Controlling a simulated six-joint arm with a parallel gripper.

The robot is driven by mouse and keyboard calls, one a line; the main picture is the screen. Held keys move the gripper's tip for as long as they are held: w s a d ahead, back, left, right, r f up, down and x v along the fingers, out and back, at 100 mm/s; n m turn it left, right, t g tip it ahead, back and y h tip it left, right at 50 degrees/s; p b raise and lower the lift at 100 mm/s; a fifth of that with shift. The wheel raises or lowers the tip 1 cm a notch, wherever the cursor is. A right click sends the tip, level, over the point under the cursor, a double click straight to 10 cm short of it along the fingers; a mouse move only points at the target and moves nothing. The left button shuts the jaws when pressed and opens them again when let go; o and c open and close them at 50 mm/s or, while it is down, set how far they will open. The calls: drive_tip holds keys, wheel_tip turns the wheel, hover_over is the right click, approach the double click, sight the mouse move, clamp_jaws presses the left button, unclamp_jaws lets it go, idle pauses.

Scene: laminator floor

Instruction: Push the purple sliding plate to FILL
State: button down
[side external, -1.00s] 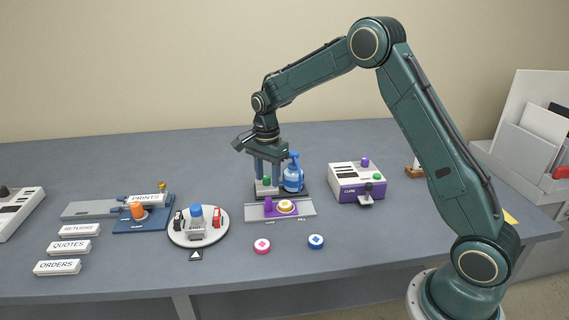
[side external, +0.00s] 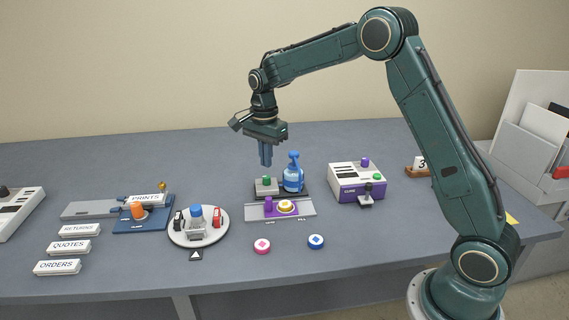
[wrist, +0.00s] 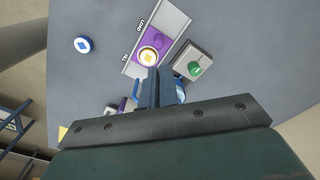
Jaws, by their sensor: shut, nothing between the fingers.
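The purple sliding plate (side external: 276,213) sits on a pale grey rail (side external: 252,211) with labels along its front edge. It carries a purple knob (side external: 268,204) and a yellow-and-white disc (side external: 286,206). The plate is around the middle of the rail, with bare rail at both ends in the side view. The wrist view also shows the plate (wrist: 163,51), with LOAD and FILL readable beside the rail. My gripper (side external: 265,164) is shut and empty, fingers pointing down. It is above and apart from the plate, over the block with the green button (side external: 267,182).
A blue pump bottle (side external: 293,176) stands behind the rail, right of the green-button block. A purple-and-white CURE box (side external: 357,184) is farther right. A round white tray (side external: 181,238) is on the left. Pink (side external: 262,246) and blue (side external: 316,241) discs lie in front.

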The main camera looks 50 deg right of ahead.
drive_tip(key=w+a+f+n+h, duration=0.1)
drive_tip(key=a+f+n+h, duration=0.1)
drive_tip(key=a, duration=0.4)
drive_tip(key=w+a+f+n+h, duration=0.2)
drive_tip(key=a+n+h, duration=0.3)
drive_tip(key=a+n, duration=0.1)
drive_tip(key=shift+a+f+n, duration=0.25)
drive_tip(key=shift+f+n, duration=0.15)
drive_tip(key=shift+n, duration=0.3)
drive_tip(key=shift+d+f, duration=0.1)
drive_tip(key=shift+f, duration=0.05)
approach(265, 208)
drive_tip(key=w+f, duration=0.2)
drive_tip(key=f, duration=0.1)
drive_tip(key=shift+f, duration=0.15)
drive_tip(key=shift+s+d, duration=1.05)
drive_tip(key=shift+d, duration=0.2)
drive_tip(key=shift+s+d, duration=0.3)
drive_tip(key=shift+d, duration=0.05)
drive_tip(key=shift+s+d, duration=1.4)
drive_tip(key=shift+s, duration=0.05)
